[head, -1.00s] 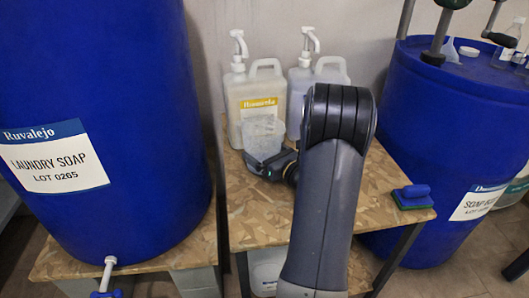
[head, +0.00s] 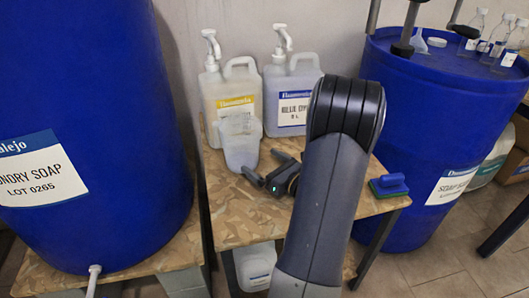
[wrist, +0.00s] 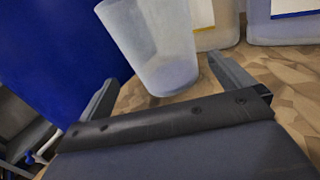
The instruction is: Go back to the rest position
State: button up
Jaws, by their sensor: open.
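My gripper (head: 262,167) is low over the small wooden table (head: 226,205), with its jaws apart and nothing between them. A translucent measuring cup (head: 239,145) stands upright on the table, just beyond the fingertips. In the wrist view the cup (wrist: 160,50) stands ahead of the two spread fingers (wrist: 165,82), and its top is cut off by the frame. My arm hides part of the table and of the wall behind it.
Two pump jugs, one yellow-labelled (head: 231,98) and one blue-labelled (head: 290,95), stand behind the cup. Large blue drums stand left (head: 95,120) and right (head: 430,120). A white jug (head: 254,265) sits underneath.

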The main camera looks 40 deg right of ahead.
jog(key=shift+s+d, duration=0.15)
jog(key=shift+s, duration=1.3)
